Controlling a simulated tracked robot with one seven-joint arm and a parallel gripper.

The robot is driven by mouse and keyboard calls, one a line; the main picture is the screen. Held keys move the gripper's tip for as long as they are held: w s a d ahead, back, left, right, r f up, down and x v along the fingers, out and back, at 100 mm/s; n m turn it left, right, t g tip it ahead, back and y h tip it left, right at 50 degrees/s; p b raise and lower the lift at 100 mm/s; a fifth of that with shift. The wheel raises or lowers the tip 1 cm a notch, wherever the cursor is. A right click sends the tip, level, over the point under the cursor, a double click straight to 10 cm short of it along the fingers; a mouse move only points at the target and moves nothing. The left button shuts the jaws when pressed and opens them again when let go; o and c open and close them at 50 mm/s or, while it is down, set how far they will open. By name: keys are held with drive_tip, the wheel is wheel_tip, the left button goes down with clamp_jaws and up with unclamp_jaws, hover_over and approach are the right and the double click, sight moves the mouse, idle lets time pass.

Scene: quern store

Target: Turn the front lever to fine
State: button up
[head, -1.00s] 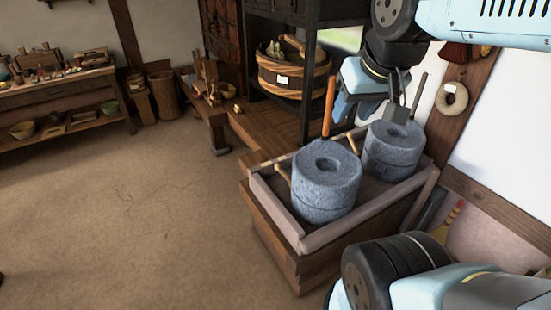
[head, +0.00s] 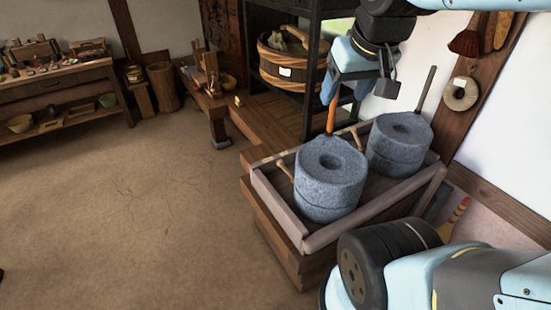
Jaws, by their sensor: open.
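The front quern (head: 329,180) is a squat grey stone pair in a wooden trough. An orange upright handle (head: 332,116) stands at its far rim, and a short pale wooden lever (head: 284,169) sticks up at its left side. The rear quern (head: 400,143) has a dark upright handle (head: 427,90) and its own pale lever (head: 356,138). My gripper (head: 360,92) is open and empty, above and behind the front quern in the picture. It hides the orange handle's top; I cannot tell whether they touch. It is well away from the front lever. No fine marking is legible.
The trough (head: 320,239) has raised rims around both querns. A black shelf frame (head: 314,80) with a wooden tub (head: 290,70) stands behind. A broom (head: 455,216) is at the right wall. The floor (head: 150,215) at left is clear.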

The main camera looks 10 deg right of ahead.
drive_tip(key=w+n+g, duration=0.2)
drive_tip(key=w+n, duration=0.2)
drive_tip(key=w, duration=1.2)
drive_tip(key=n+g, duration=0.4)
drive_tip(key=n, duration=0.4)
hover_over(280, 166)
wheel_tip(280, 166, down, 26)
drive_tip(key=f, duration=0.1)
drive_tip(key=w+f+n+g, duration=0.2)
drive_tip(key=w+f+n, duration=0.15)
drive_tip(key=f, duration=1.65)
drive_tip(key=x, duration=0.9)
drive_tip(key=w+x, duration=0.1)
drive_tip(key=x, duration=0.4)
drive_tip(key=shift+w+d+f, duration=0.1)
drive_tip(key=shift+f, duration=0.05)
drive_tip(key=shift+c, duration=0.3)
clamp_jaws()
